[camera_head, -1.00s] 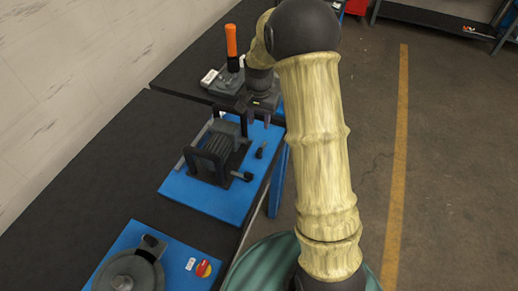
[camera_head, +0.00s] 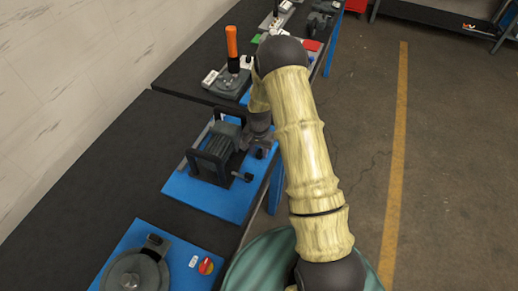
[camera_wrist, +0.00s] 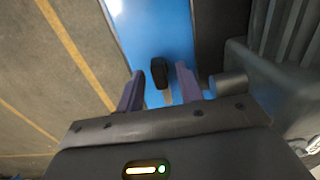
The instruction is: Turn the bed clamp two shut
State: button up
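A grey finned motor (camera_head: 224,137) sits in a black frame on a blue base plate (camera_head: 212,201). Black clamp handles show on its right side, one at the near corner (camera_head: 247,177) and one farther back (camera_head: 260,153). I cannot tell from a label which is clamp two. My gripper (camera_head: 260,136) is low over the farther handle, its fingertips hidden in the head view. In the wrist view, my gripper (camera_wrist: 160,85) is open, and a black handle (camera_wrist: 160,72) lies between and slightly beyond the fingers. I see no clear contact.
The motor's grey body (camera_wrist: 275,85) is close on the right in the wrist view. A device with an orange handle (camera_head: 232,45) stands behind on the dark bench. A round grey part on a blue plate (camera_head: 135,270) is at the front. Floor is open to the right.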

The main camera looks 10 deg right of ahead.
jog(key=shift+f, duration=0.2)
jog(key=shift+c, duration=0.3)
grip_shut()
